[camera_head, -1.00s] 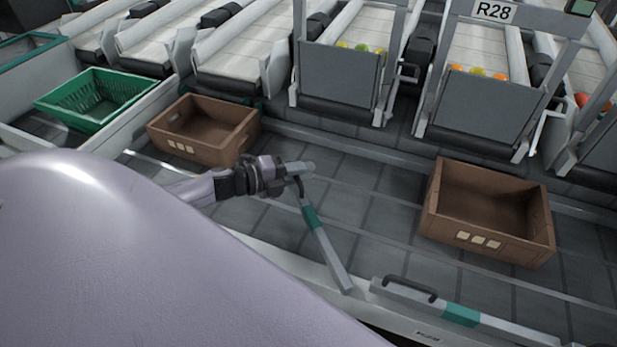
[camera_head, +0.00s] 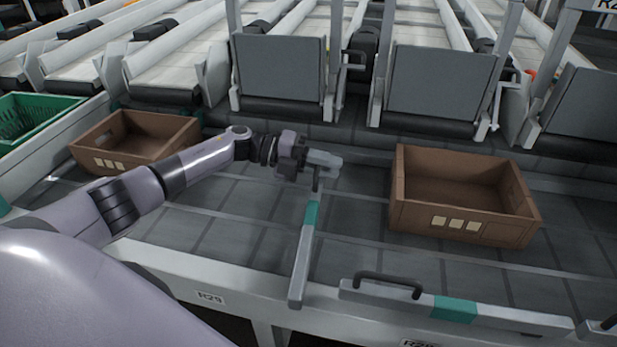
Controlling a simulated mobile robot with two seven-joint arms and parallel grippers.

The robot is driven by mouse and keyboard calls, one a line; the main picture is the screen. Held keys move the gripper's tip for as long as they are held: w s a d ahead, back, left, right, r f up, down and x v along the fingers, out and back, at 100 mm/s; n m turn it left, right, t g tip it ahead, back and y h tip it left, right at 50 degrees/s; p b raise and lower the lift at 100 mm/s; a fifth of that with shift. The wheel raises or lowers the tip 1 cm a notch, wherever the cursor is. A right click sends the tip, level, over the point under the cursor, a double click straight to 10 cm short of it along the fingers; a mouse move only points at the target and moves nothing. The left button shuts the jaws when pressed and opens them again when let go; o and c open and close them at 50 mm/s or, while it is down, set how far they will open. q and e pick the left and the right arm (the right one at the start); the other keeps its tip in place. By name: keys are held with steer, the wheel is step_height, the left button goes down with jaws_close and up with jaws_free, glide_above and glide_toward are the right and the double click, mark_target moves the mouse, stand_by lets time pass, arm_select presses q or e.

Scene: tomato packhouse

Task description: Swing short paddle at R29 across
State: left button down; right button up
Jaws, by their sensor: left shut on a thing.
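The short paddle (camera_head: 303,255) at the R29 label (camera_head: 210,297) is a grey bar with a teal band. Its near end is at the near rail and it reaches out over the roller conveyor, across its length. My left gripper (camera_head: 318,170) is shut on the paddle's handle near its far end; the gripper hides part of the handle. My right gripper is not in view.
A second paddle (camera_head: 390,295) with a black handle lies along the near rail at right. A brown crate (camera_head: 480,228) stands on the conveyor right of the paddle, another brown crate (camera_head: 160,155) left. A green crate (camera_head: 40,125) is at far left. Grey chute flaps (camera_head: 280,70) line the far side.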

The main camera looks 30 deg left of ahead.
arm_select(q)
steer(key=shift+w+d+m+g+h+b, duration=0.15)
steer(key=shift+d+m+g+b, duration=0.2)
steer(key=shift+d, duration=0.25)
steer(key=shift+w+d+m+g+h+b, duration=0.15)
steer(key=shift+d+m+g+b, duration=0.1)
steer(key=shift+d+g+b, duration=0.3)
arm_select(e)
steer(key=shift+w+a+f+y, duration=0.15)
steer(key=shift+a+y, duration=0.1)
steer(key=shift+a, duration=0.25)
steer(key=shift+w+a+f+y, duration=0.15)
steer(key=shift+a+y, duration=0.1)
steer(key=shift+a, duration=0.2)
arm_select(q)
steer(key=shift+d, duration=0.15)
steer(key=c, duration=1.4)
jaws_free()
steer(key=shift+c, duration=0.2)
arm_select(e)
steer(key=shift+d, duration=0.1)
arm_select(q)
steer(key=p+v, duration=0.1)
steer(key=v, duration=0.6)
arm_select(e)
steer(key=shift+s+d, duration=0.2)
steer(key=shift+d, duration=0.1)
